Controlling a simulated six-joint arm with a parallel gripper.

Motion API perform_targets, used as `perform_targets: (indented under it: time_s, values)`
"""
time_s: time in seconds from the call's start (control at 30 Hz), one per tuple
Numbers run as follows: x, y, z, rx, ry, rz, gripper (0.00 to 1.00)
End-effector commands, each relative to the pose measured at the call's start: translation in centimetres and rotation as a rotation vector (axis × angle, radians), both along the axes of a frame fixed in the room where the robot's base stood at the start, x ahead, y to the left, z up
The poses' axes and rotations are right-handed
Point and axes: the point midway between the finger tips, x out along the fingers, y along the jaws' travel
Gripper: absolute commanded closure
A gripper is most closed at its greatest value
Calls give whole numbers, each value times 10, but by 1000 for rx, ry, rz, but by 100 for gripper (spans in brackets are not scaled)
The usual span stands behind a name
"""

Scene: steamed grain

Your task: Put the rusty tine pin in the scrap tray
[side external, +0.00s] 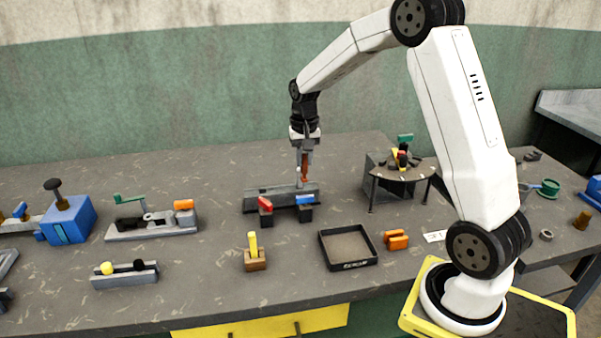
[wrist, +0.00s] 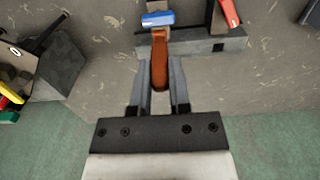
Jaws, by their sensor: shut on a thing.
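The rusty tine pin (wrist: 159,68) is an orange-brown rod. My gripper (side external: 303,180) is shut on it, with one grey finger on each side in the wrist view. The pin also shows in the side view (side external: 305,172), roughly upright over the right part of a grey bar fixture (side external: 262,190) with a red and a blue handle. Its far end is near the blue handle (wrist: 157,19); I cannot tell whether it still sits in the fixture. The scrap tray (side external: 325,249), dark-rimmed, square and shallow, stands in front and to the right of the fixture. It looks empty.
A wooden block with a yellow peg (side external: 253,245) stands left of the tray, an orange piece (side external: 396,239) right of it. A round-topped stand (side external: 402,174) is at the right. Blue and grey clamp fixtures (side external: 70,222) fill the left. Bench between fixture and tray is clear.

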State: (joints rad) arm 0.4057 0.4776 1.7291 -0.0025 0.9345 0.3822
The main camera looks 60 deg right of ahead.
Motion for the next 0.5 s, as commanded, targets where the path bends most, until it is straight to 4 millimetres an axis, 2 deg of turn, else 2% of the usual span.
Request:
perform_targets:
  time_s: [0.5]
  values:
    - [-99,18,-33,-1,1,-1,100]
